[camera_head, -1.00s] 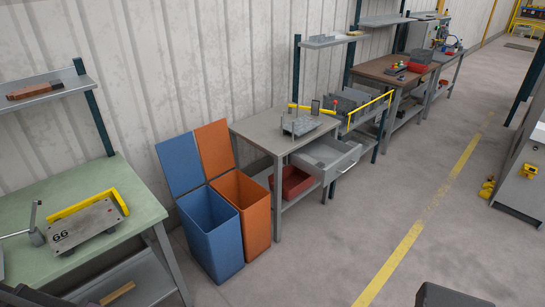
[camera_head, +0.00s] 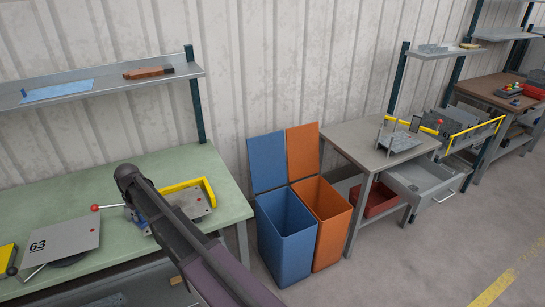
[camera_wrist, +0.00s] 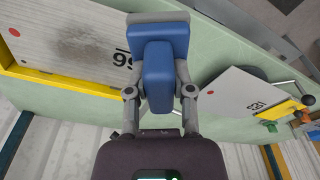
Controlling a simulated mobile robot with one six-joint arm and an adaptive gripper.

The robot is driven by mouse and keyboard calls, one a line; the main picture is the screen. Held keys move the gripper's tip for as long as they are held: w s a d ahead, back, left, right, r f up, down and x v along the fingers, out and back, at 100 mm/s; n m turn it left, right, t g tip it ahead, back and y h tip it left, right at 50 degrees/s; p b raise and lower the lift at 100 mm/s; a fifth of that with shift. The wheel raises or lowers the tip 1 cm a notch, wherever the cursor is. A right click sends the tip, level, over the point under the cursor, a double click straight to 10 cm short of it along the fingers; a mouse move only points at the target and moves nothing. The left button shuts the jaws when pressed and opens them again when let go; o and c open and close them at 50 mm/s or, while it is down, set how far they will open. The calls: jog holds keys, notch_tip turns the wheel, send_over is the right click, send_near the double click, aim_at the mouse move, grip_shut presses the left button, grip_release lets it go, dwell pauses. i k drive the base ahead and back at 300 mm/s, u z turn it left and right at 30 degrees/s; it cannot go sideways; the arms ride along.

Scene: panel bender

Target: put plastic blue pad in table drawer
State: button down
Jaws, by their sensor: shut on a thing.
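The grey table drawer (camera_head: 424,180) is pulled open under the grey-topped table (camera_head: 352,138), to the right and well away from my gripper. The part of its inside that I see looks empty.
The green table (camera_head: 105,170) holds metal plates with yellow bars. An open blue bin (camera_head: 285,245) and an open orange bin (camera_head: 332,225) stand between the two tables. A red crate (camera_head: 378,200) sits on the grey table's lower shelf. The floor before the drawer is clear.

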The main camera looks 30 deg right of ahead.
aim_at(412, 181)
jog(key=z, duration=0.4)
jog(key=i, duration=0.4)
jog(key=z, duration=0.65)
jog(key=i, duration=0.5)
jog(key=z, duration=0.7)
jog(key=i, duration=0.6)
jog(key=z, duration=0.8)
jog(key=i, duration=0.9)
jog(key=z, duration=0.6)
